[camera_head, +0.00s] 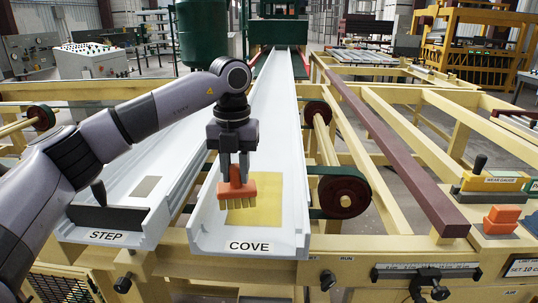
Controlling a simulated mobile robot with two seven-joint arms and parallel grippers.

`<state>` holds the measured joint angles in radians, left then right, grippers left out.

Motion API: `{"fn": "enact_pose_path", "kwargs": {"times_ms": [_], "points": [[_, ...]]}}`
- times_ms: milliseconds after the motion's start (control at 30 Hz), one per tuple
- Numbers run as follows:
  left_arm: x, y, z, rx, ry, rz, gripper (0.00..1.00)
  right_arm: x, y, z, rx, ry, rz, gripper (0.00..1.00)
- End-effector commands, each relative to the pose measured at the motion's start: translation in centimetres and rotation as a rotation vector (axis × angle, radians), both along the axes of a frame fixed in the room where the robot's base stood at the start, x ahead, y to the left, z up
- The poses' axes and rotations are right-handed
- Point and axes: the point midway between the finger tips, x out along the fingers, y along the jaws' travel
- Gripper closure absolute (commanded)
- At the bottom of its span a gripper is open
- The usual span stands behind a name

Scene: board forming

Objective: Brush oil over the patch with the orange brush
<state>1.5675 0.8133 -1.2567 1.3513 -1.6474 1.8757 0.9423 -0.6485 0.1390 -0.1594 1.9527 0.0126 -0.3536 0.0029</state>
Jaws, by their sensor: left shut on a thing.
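The orange brush (237,187) is in the camera_head view, near the middle. It has an orange head with pale bristles pointing down. My left gripper (234,168) is shut on its upper part and holds it upright. The yellow patch (266,200) lies in the white channel labelled COVE (287,150). The bristles are over the left part of the patch; I cannot tell if they touch it. The brush hides part of the patch's left side. My right gripper is not in view.
Left of it is a white channel labelled STEP (150,212), with a dark block (108,217) and a small grey-beige patch (146,186). Dark red rollers (343,192) stand right of the COVE channel. An orange block (501,219) and a yellow wear gauge (492,181) sit at far right.

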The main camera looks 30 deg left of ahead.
Motion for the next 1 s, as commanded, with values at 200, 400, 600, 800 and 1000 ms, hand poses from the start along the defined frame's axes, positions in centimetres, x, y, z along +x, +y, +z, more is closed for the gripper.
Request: {"fn": "enact_pose_path", "kwargs": {"times_ms": [200, 400, 600, 800, 1000], "points": [[-0.3, 0.4, 2.1, -0.001, -0.004, -0.003, 0.96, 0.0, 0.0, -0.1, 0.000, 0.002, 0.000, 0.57], [-0.5, 0.5, 2.9, 0.000, -0.002, -0.004, 0.96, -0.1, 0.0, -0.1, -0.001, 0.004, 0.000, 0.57], [-0.5, 0.5, 2.9, 0.000, -0.002, -0.004, 0.96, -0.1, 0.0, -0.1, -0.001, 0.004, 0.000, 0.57], [-0.5, 0.5, 2.9, -0.001, -0.001, -0.004, 0.96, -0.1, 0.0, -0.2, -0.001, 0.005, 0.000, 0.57], [-0.5, 0.5, 2.9, -0.001, -0.001, -0.004, 1.00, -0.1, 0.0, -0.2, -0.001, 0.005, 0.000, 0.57]]}}
